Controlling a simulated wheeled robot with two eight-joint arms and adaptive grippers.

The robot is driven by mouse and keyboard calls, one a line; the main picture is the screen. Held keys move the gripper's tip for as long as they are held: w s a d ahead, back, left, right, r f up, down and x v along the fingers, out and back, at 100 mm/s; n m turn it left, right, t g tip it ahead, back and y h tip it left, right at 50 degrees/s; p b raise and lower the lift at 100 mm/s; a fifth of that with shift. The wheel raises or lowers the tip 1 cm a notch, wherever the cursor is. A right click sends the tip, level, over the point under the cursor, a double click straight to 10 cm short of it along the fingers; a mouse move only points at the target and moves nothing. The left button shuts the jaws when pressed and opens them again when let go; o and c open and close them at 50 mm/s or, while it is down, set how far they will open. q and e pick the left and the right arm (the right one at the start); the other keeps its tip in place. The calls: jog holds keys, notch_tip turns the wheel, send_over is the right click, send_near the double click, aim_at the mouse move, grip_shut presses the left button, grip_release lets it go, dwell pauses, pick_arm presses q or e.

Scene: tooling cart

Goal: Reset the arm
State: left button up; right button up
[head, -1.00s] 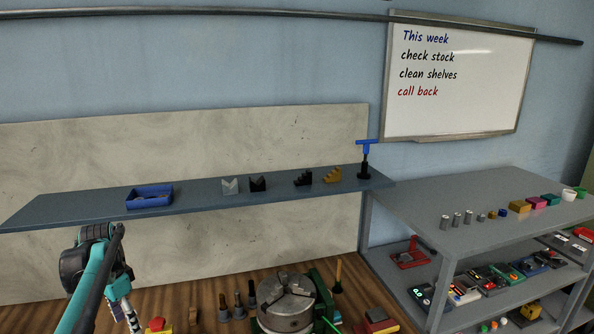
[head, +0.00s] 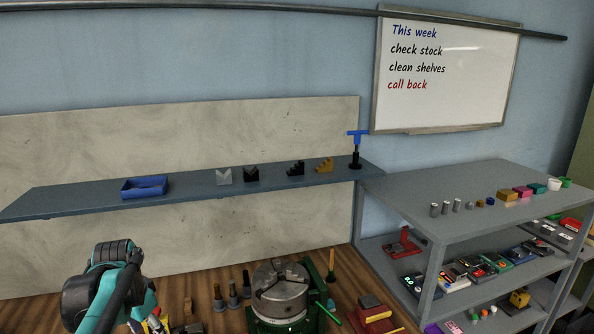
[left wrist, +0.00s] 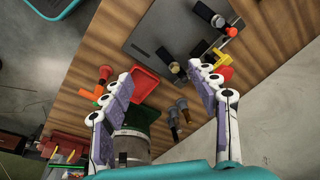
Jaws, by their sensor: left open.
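My left arm (head: 105,285), teal and black, comes in at the lower left of the head view, over the wooden bench. Its gripper is mostly hidden or cut off there. In the left wrist view my left gripper (left wrist: 160,92) is open, its two white and purple fingers spread wide with nothing held between them. Below the fingers are the wooden bench top (left wrist: 115,35), a red tray (left wrist: 145,85) and a grey plate (left wrist: 185,35). My right gripper is in neither view.
A lathe chuck (head: 280,290) and several upright tools (head: 233,294) stand on the bench. A wall shelf (head: 80,205) holds a blue tray (head: 145,187), V-blocks and a blue T-handle (head: 357,135). A grey cart (head: 420,190) with small parts stands at the right.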

pick_arm(q)
jog(key=s+d+f+n+t+b, duration=0.4)
jog(key=s+d+f, duration=0.7)
jog(key=s+d, duration=0.3)
jog(key=d+t+b, duration=0.1)
jog(key=d, duration=0.1)
jog(key=shift+s+d+f+h, duration=0.3)
jog(key=shift+s+f+h, duration=0.05)
jog(key=shift+h, duration=0.05)
